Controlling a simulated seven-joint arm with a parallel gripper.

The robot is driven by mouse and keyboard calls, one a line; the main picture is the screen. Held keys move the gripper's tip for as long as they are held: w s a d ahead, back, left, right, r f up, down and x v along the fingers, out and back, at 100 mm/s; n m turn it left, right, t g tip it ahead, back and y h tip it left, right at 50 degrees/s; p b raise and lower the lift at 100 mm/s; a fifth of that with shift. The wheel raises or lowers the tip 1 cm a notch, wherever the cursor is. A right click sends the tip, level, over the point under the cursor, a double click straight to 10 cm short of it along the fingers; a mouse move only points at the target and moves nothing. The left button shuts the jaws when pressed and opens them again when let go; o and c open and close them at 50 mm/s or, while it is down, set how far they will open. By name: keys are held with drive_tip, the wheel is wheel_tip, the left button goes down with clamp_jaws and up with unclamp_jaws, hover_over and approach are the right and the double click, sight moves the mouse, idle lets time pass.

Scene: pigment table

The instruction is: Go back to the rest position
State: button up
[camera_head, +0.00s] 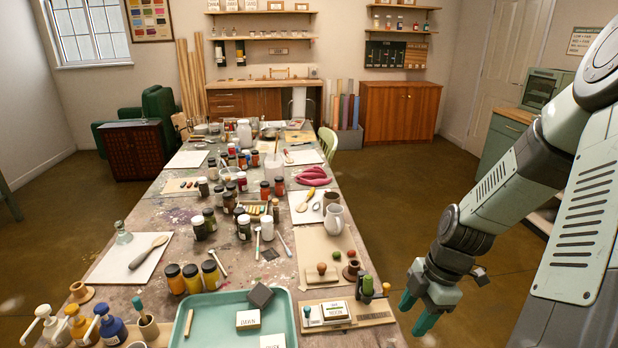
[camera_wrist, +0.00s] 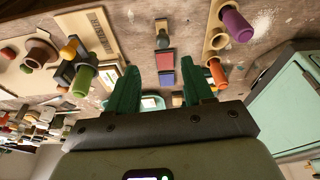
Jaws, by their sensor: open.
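My gripper (camera_head: 416,312) hangs off the right edge of the long table (camera_head: 92,318) near its front corner, over the floor. Its two green fingers are spread apart with nothing between them in the head view. In the wrist view the open fingers of my gripper (camera_wrist: 162,78) show above the palm, with a red and blue block (camera_wrist: 164,70) lying on the table beyond the gap. No object is held.
Near my gripper stand a green-topped stamp (camera_head: 367,290) and a wooden board (camera_head: 380,316) with a "MOON" block. A teal tray (camera_head: 186,312) with labelled blocks lies left of them. Jars crowd the table's middle. Floor right of the table is clear (camera_head: 420,205).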

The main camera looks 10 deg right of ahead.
drive_tip(key=w+a+r+m+t+h, duration=0.1)
drive_tip(key=w+a+r+m+h, duration=0.15)
drive_tip(key=r, duration=0.55)
drive_tip(key=w+a+r+m+t+h, duration=0.1)
drive_tip(key=w+r+m+t+h, duration=0.15)
drive_tip(key=r, duration=0.55)
drive_tip(key=a+r+m+t, duration=0.2)
drive_tip(key=a+r, duration=0.3)
drive_tip(key=r, duration=0.4)
drive_tip(key=a+r+m+t, duration=0.25)
drive_tip(key=a+r, duration=0.25)
drive_tip(key=r, duration=0.4)
drive_tip(key=s+a+r+m+t, duration=0.3)
drive_tip(key=s+r+m, duration=0.1)
drive_tip(key=s+r, duration=0.35)
drive_tip(key=s+d+f+m+g+y, duration=0.1)
drive_tip(key=s+f+m+g, duration=0.3)
drive_tip(key=s+f, duration=0.5)
drive_tip(key=shift+s+d+f+g+y, duration=0.15)
drive_tip(key=shift+s+f+g+y, duration=0.15)
drive_tip(key=shift+f+g+y, duration=0.1)
drive_tip(key=shift+m, duration=0.25)
